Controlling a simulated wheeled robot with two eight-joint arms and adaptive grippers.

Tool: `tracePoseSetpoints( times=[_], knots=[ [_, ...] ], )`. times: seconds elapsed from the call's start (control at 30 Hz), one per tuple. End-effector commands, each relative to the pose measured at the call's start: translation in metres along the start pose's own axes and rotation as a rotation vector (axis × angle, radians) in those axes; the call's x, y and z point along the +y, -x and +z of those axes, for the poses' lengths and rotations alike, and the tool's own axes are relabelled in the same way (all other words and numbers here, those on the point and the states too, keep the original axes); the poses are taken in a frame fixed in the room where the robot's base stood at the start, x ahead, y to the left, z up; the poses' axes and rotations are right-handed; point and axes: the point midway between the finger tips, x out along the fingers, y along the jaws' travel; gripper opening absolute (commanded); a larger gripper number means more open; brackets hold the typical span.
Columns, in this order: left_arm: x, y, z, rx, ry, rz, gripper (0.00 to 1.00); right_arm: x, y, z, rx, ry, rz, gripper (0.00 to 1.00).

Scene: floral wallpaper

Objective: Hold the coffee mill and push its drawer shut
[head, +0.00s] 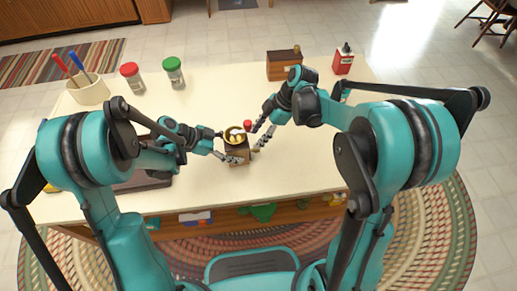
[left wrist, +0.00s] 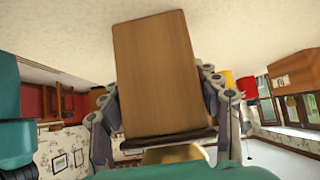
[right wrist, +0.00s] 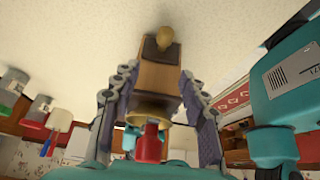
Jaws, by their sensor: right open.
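The coffee mill (head: 238,156) stands on the cream tabletop near the front edge. It has a wooden body, a brass bowl on top and a red crank knob (head: 247,125). My left gripper (head: 228,147) comes from the left; in the left wrist view its fingers press both sides of the wooden body (left wrist: 158,75). My right gripper (head: 258,138) is open at the mill's right. In the right wrist view its fingers stand apart around the mill (right wrist: 158,78), and the drawer's round knob (right wrist: 164,38) shows beyond a dark patch. How far the drawer is out is hard to tell.
A utensil pot (head: 90,92), a red-lidded jar (head: 132,78) and a green-lidded jar (head: 173,72) stand at the back left. A wooden box (head: 284,65) and a red can (head: 343,60) are at the back right. The table's middle right is clear.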

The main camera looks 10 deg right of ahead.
Motion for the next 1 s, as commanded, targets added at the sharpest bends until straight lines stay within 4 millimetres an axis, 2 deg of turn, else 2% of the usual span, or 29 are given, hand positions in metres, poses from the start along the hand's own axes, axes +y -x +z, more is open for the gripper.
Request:
tracePoseSetpoints(
  times=[0.03, 0.07, 0.47, 0.57, 0.8, 1.0],
  knots=[
    [0.0, 0.0, 0.0, 0.0, 0.0, 0.0, 0.77, 0.0, 0.0, 0.0, 0.0, 0.0, 0.0, 0.44],
    [0.0, 0.0, 0.0, 0.0, 0.0, 0.0, 0.85, 0.0, 0.0, 0.0, 0.0, 0.0, 0.0, 0.44],
    [0.0, 0.005, 0.0, 0.0, 0.001, -0.001, 0.86, 0.0, 0.0, 0.0, 0.0, 0.0, 0.0, 0.44],
    [0.0, 0.017, 0.0, 0.0, 0.003, -0.002, 0.86, 0.0, 0.0, 0.0, 0.0, 0.0, 0.0, 0.44],
    [-0.001, 0.07, 0.001, 0.0, 0.003, -0.003, 0.86, 0.0, 0.0, 0.0, 0.0, 0.0, 0.0, 0.44],
    [-0.001, 0.105, 0.0, 0.0, 0.002, -0.002, 0.86, 0.0, 0.0, 0.0, 0.0, 0.0, 0.0, 0.44]
  ],
)
